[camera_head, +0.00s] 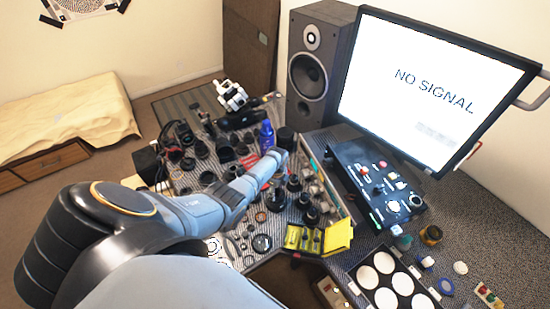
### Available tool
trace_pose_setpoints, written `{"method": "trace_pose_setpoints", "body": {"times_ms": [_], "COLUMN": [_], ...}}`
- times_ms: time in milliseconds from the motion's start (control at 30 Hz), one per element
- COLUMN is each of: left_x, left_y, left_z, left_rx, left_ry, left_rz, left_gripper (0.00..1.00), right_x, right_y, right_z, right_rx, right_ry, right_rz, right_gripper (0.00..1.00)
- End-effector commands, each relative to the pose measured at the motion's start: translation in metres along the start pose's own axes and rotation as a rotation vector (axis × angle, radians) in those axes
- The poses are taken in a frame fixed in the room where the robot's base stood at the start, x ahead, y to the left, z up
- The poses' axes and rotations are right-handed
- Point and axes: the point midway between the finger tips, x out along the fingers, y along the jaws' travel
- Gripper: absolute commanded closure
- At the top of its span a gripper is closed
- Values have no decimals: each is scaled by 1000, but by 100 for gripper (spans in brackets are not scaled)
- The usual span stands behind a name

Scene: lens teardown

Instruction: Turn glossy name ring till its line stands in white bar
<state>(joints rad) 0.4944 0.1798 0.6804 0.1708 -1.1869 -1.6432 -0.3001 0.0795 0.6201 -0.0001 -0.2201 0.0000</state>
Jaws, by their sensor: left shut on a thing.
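My left arm comes in from the lower left and reaches over the crowded table. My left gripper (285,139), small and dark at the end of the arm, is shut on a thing. Its fingertips and the thing between them are too small and too covered to make out. Many dark lens parts and rings stand around it, among them a dark round part (275,199) to the front. I cannot tell which part is the glossy name ring, and its line and the white bar cannot be made out. My right gripper is not in view.
A speaker (308,68) and a monitor (433,85) reading "NO SIGNAL" stand behind. A blue bottle (267,137) stands close to the gripper. A black control panel (376,182), a yellow box (338,237) and a tray of white discs (361,298) lie to the right.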

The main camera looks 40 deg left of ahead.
Motion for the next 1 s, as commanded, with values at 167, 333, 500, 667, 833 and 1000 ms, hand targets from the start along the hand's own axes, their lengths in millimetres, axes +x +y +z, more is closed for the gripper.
{"method": "trace_pose_setpoints", "body": {"times_ms": [167, 333, 500, 667, 833, 1000], "left_x": [1, 0, 0, 0, -1, -18], "left_y": [0, 0, 0, 0, 0, -1], "left_z": [0, 0, 0, 0, 0, 1], "left_rx": [327, 498, 494, 493, 492, 492], "left_ry": [0, 0, 0, 0, -1, -2], "left_rz": [0, 0, 0, 0, -1, -4], "left_gripper": [95, 38, 18, 18, 18, 18], "right_x": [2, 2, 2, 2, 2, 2], "right_y": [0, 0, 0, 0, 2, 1], "right_z": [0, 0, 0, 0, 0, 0], "right_rx": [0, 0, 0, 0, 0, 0], "right_ry": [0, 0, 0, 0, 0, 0], "right_rz": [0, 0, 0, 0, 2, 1], "right_gripper": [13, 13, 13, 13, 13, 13]}}
